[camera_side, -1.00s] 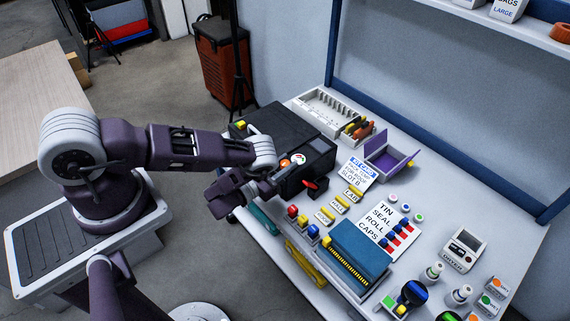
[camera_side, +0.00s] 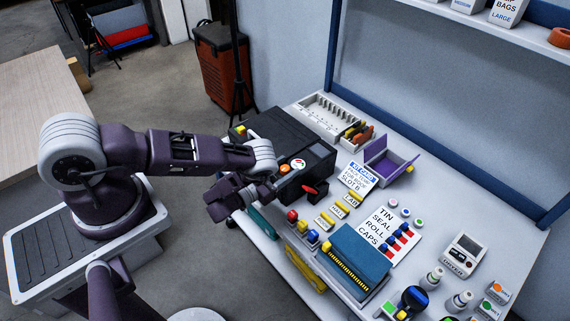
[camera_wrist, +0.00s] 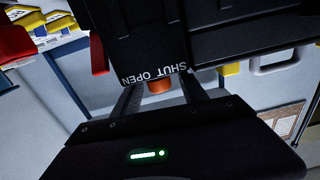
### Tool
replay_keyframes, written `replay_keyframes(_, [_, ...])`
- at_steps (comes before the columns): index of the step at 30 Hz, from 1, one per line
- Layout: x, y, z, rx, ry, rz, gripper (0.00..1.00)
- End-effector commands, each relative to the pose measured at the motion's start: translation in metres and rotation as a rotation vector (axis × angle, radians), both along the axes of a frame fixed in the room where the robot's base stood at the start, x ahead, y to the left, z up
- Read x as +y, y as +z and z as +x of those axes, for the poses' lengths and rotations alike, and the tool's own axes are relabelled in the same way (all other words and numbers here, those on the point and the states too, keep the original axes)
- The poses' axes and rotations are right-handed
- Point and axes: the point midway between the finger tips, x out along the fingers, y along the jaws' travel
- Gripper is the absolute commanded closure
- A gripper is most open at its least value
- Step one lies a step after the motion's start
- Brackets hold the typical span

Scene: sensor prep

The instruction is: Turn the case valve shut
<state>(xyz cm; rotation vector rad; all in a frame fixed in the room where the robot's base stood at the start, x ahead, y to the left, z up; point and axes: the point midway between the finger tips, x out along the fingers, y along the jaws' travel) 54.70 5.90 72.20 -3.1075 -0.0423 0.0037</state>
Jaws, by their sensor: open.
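The black case (camera_side: 262,133) stands at the left end of the bench. An orange knob (camera_side: 284,168) and a small round white gauge show on it in the side view. In the wrist view the case (camera_wrist: 150,30) fills the top, with the words SHUT and OPEN upside down on its edge. An orange valve knob (camera_wrist: 158,87) shows just below the lettering. My gripper (camera_side: 266,188) is at the case's near side. In the wrist view its fingers (camera_wrist: 160,82) are apart, one on each side of the valve knob; I cannot tell whether they touch it.
A red lever (camera_side: 316,188) sticks out at the case's near right corner. Small labelled blocks, a blue-covered box (camera_side: 355,250) and a printed card (camera_side: 392,228) lie right of it. A purple open box (camera_side: 388,160) stands behind.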

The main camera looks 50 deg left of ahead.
Motion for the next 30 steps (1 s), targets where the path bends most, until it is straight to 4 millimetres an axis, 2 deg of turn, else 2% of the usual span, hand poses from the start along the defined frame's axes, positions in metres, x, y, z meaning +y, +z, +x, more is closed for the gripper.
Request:
replay_keyframes(4, [-0.003,0.020,0.000,0.002,-0.007,0.007,0.49])
replay_keyframes(9, [-0.002,0.064,0.001,-0.003,-0.004,0.006,0.49])
replay_keyframes(12, [-0.001,0.083,0.001,-0.003,-0.002,0.005,0.49])
replay_keyframes(16, [0.000,0.096,0.000,-0.003,-0.001,0.003,0.49])
replay_keyframes(26, [-0.001,0.100,0.001,-0.003,-0.001,0.002,0.50])
replay_keyframes(29, [-0.001,0.117,0.001,-0.003,-0.002,0.006,0.50])
replay_keyframes(30, [-0.001,0.130,0.001,-0.004,-0.002,0.007,0.50])
